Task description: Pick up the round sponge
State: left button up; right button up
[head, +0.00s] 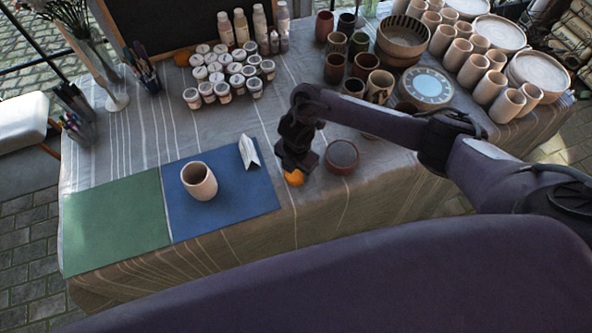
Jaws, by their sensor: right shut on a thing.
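The round sponge (294,178) is orange and sits at the front edge of the table, just right of the blue mat. My right gripper (295,168) points down over it and is shut on it; the fingers hide the sponge's upper part. I cannot tell whether the sponge touches the cloth. My left gripper is not in view.
A dark-filled bowl (342,157) stands close to the right of the gripper. A clay cup (199,187) and a white folded card (249,152) stand on the blue mat (240,200). The green mat (115,225) is bare. Paint jars (222,92) and cups (334,68) crowd the back.

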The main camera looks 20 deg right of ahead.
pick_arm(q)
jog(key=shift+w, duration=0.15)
pick_arm(e)
jog(key=shift+r, duration=0.1)
